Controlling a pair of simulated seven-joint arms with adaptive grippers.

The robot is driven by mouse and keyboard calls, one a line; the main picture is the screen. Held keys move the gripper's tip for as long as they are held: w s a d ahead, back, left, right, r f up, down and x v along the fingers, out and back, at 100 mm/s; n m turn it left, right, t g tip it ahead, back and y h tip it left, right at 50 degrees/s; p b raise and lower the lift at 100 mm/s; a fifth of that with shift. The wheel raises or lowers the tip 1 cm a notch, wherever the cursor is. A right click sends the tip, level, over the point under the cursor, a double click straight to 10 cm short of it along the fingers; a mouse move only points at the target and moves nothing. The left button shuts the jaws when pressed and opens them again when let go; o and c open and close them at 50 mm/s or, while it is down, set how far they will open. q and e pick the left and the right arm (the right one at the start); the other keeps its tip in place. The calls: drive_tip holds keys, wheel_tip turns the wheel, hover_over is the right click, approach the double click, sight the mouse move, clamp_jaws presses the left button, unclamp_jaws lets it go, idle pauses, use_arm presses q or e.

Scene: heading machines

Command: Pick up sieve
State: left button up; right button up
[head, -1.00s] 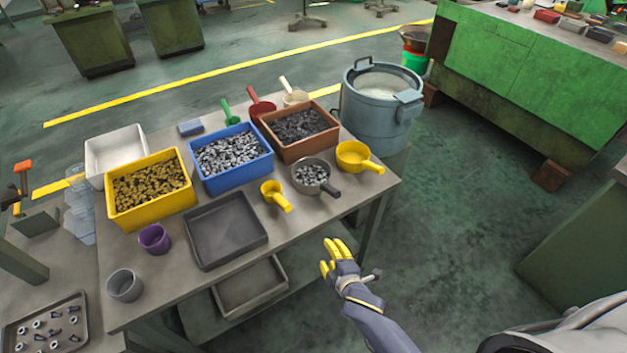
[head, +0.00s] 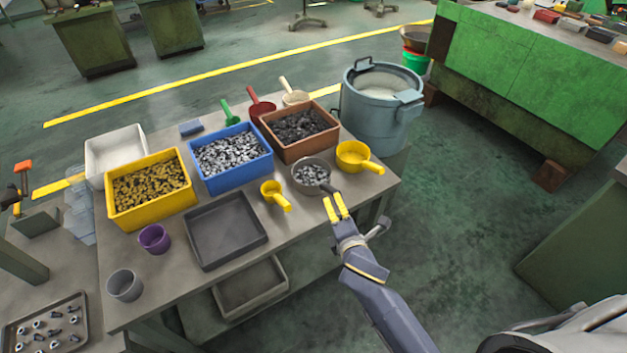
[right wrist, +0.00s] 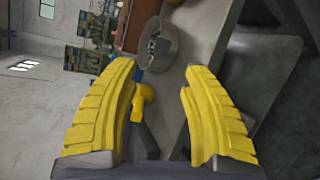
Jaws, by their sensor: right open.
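The sieve (head: 309,174) looks like a round grey pan with a short dark handle. It sits near the table's front right edge and holds small silvery parts. It also shows in the right wrist view (right wrist: 168,52), beyond my fingertips. My right gripper (head: 336,207) has yellow fingers and is open, with nothing between them. In the head view its fingertips are close to the end of the sieve's handle; I cannot tell whether they touch. My left gripper is not in view.
A yellow scoop (head: 273,196) lies left of the sieve and a yellow pan (head: 352,158) right of it. Behind stand blue (head: 234,178) and brown (head: 298,151) bins of parts.

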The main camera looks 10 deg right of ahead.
sight(329, 189)
drive_tip(key=shift+x, duration=5.75)
drive_tip(key=shift+f, duration=0.1)
clamp_jaws()
